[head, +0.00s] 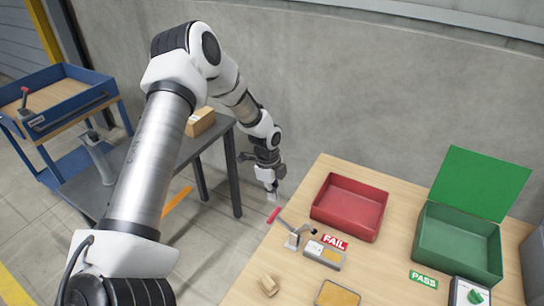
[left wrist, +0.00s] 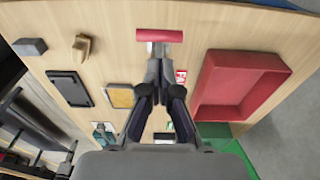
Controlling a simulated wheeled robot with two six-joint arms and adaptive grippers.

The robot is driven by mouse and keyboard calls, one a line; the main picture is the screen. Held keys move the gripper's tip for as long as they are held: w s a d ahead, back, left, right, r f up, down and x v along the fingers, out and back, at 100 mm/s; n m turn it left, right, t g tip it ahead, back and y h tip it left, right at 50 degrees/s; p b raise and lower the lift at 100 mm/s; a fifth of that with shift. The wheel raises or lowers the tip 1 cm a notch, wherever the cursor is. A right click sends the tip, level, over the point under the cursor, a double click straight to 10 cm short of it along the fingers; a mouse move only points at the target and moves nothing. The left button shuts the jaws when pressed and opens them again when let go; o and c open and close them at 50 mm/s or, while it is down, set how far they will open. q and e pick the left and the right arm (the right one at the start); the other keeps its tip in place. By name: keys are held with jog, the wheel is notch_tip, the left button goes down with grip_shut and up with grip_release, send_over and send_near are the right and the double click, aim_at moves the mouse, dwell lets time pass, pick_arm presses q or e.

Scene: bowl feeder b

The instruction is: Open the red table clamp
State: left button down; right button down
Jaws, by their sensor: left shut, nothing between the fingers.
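The red table clamp stands near the left edge of the wooden table, with its red handle (head: 274,215) sticking up and out to the left from a grey metal body (head: 293,240). In the left wrist view the red handle (left wrist: 160,35) lies crosswise beyond my fingers, and the fingers partly hide the clamp body. My left gripper (head: 272,190) is shut and empty, pointing down just above the handle and apart from it in the head view. Its fingers also show in the left wrist view (left wrist: 160,92). My right gripper is in neither view.
A red FAIL bin (head: 350,207) stands close to the right of the clamp. A grey box (head: 324,254) lies beside its base. A green PASS bin (head: 457,243) with a raised lid is farther right. A grey side table (head: 150,160) stands behind my left arm.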

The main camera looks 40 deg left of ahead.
pick_arm(q)
notch_tip(320, 180, up, 6)
jog(key=a, duration=0.2)
jog(key=shift+s+r, duration=0.2)
jog(key=shift+s, duration=0.05)
